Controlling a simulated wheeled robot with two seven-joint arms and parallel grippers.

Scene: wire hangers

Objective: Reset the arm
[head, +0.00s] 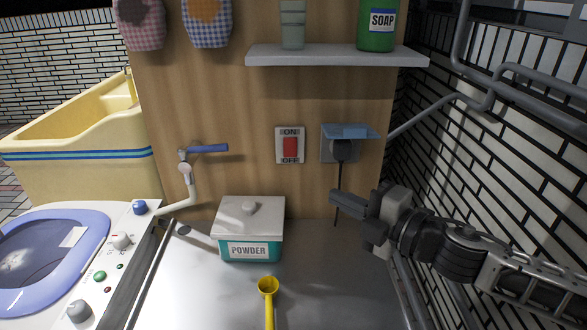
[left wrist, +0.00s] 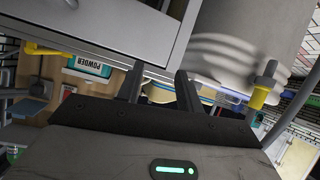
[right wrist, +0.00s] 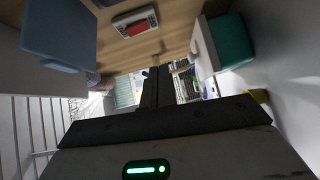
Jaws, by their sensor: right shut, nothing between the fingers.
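My right gripper (head: 335,199) reaches in from the right in the head view, over the counter, below the outlet. Its fingers are together with nothing held; they also show as one dark bar in the right wrist view (right wrist: 152,88). My left gripper is outside the head view. In the left wrist view its two fingers (left wrist: 157,88) stand apart with no object held between them. A grey panel edge and a yellow-blue striped shape show beyond them.
A shelf (head: 335,56) is above.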

